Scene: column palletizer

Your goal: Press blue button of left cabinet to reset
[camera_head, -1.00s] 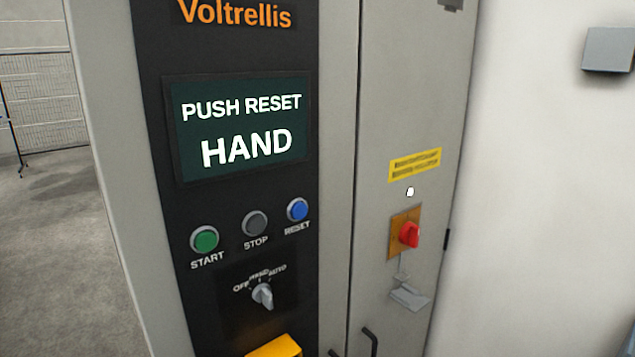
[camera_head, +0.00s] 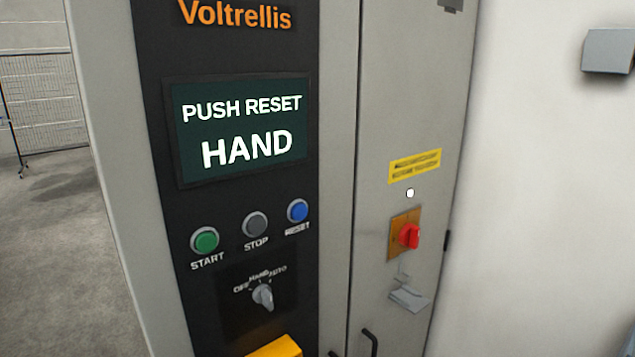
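The cabinet (camera_head: 338,150) stands in front of me with a black control panel (camera_head: 190,310). The blue RESET button (camera_head: 297,210) is at the right of a row of three buttons, next to the grey STOP button (camera_head: 255,224) and the green START button (camera_head: 204,240). The screen (camera_head: 240,130) above reads "PUSH RESET" and "HAND". A selector knob (camera_head: 263,296) sits below the buttons, under the labels OFF, HAND and AUTO. Neither of my grippers is in view, and nothing covers the blue button.
A red rotary switch (camera_head: 409,235) on an orange plate is on the cabinet's right door, with a door handle (camera_head: 369,341) below. A yellow part (camera_head: 274,347) shows at the bottom edge. Open floor (camera_head: 50,240) and a mesh fence (camera_head: 47,125) are at the left.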

